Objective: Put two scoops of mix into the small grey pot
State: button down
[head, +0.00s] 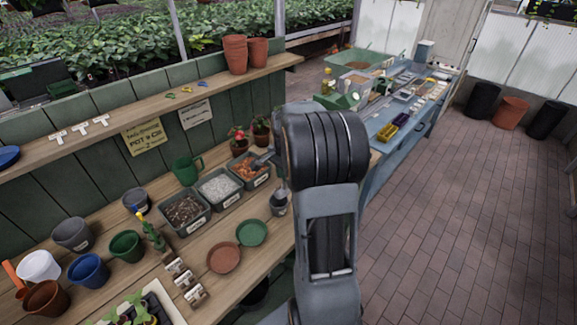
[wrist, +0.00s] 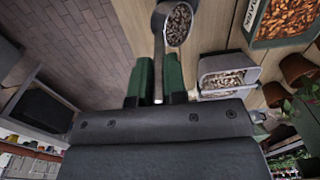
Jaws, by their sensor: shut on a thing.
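My gripper (wrist: 159,88) is shut on the handle of a metal scoop (wrist: 158,60). The scoop's bowl holds brown, chip-like mix (wrist: 178,24). The small grey pot (wrist: 228,86) has similar mix inside it, and the bowl appears beside it in the wrist view. In the head view the scoop (head: 281,188) shows close above the small grey pot (head: 278,209), beside my arm, which hides the gripper. A dark bin of brown mix (head: 185,210) stands on the bench to the left.
Bins of white grains (head: 219,187) and orange-brown chips (head: 249,169) stand beside the brown mix. Green (head: 251,232) and terracotta (head: 223,257) saucers lie in front. Two potted plants stand behind.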

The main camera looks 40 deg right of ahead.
jog(key=shift+w+a+r+g+p, duration=0.1)
jog(key=shift+w+r+g+p, duration=0.2)
jog(key=shift+w+g+p, duration=0.45)
jog(key=shift+w+a+f+g+h+p, duration=0.1)
jog(key=shift+w+a+g+h+p, duration=0.1)
jog(key=shift+w+g, duration=0.55)
jog(key=shift+w+a+f+g+h+p, duration=0.1)
jog(key=shift+w+g+h+p, duration=0.1)
jog(key=shift+w+g, duration=0.45)
jog(key=shift+s+g, duration=0.15)
jog(key=shift+g, duration=0.1)
